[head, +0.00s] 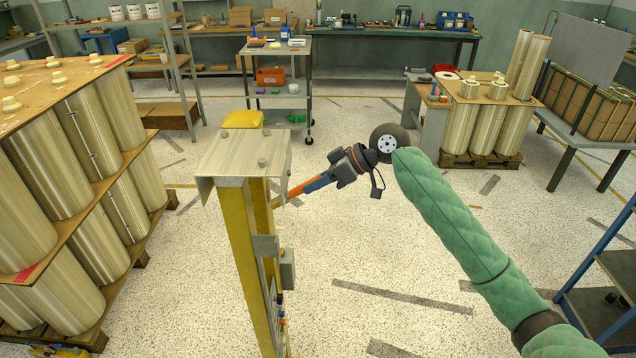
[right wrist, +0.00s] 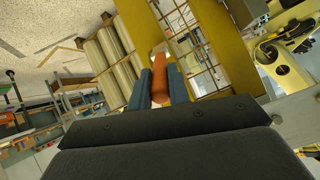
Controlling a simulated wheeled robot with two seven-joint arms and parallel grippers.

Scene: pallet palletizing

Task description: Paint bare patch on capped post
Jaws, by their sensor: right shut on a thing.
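The yellow post (head: 244,250) stands upright in the middle of the head view, with a grey metal cap (head: 240,158) bolted over its top. A yellow object (head: 243,119) sits on the cap's far edge. My right gripper (head: 308,185) reaches in from the right beside the post, just below the cap. Its blue fingers are shut on an orange cylindrical tool (head: 291,191), which points at the post. No bare patch is clearly visible. My left gripper is out of view.
Stacked pale cylinders (head: 90,135) on pallets fill the left side. A small cart (head: 277,75) stands behind the post. More cylinders (head: 487,130) stand on a pallet at the back right, beside a table with cartons (head: 590,105). The floor between is clear.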

